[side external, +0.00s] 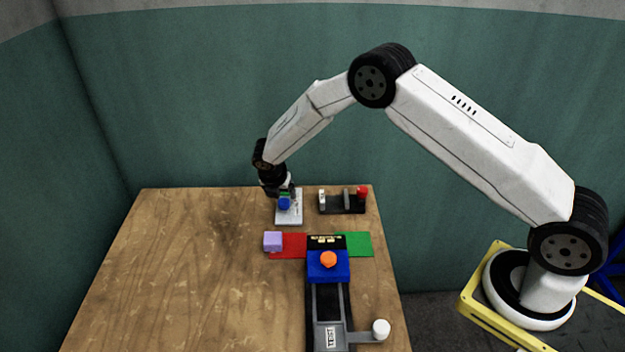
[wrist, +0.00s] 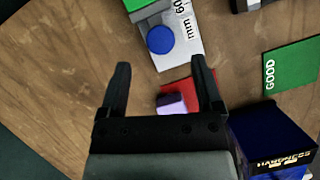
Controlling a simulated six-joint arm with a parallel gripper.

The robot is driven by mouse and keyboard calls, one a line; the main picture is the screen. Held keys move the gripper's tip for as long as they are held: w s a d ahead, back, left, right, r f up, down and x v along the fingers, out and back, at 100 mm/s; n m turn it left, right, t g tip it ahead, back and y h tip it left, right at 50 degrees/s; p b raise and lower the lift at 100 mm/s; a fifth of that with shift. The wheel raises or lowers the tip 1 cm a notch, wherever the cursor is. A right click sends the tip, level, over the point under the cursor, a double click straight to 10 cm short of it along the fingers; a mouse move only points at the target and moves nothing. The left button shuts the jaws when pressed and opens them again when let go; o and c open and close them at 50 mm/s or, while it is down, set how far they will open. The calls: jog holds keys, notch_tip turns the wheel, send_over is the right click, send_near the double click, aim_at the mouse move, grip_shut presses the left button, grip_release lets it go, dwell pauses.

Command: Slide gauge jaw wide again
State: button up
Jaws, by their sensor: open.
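The gauge is a pale plate (side external: 289,216) near the back of the table, with a round blue knob (side external: 284,203) on it. In the wrist view its plate (wrist: 187,52) carries "60" and "mm" markings, with the blue knob (wrist: 160,40) and part of a green block (wrist: 136,4) at the top edge. My gripper (side external: 281,190) is over the far end of the gauge in the side view and partly hides it. In the wrist view my gripper (wrist: 162,75) is open with nothing between its fingers, and the knob shows beyond the fingertips. I cannot tell the jaw gap.
A purple block (side external: 272,241) sits on the left end of a red mat (side external: 291,251). A green "GOOD" mat (side external: 360,244) lies right of the blue hardness press (side external: 328,272). A dark fixture with a red knob (side external: 362,192) stands right of the gauge. The table's left side is clear.

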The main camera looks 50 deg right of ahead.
aim_at(284, 201)
jog(key=shift+x, duration=2.55)
grip_shut()
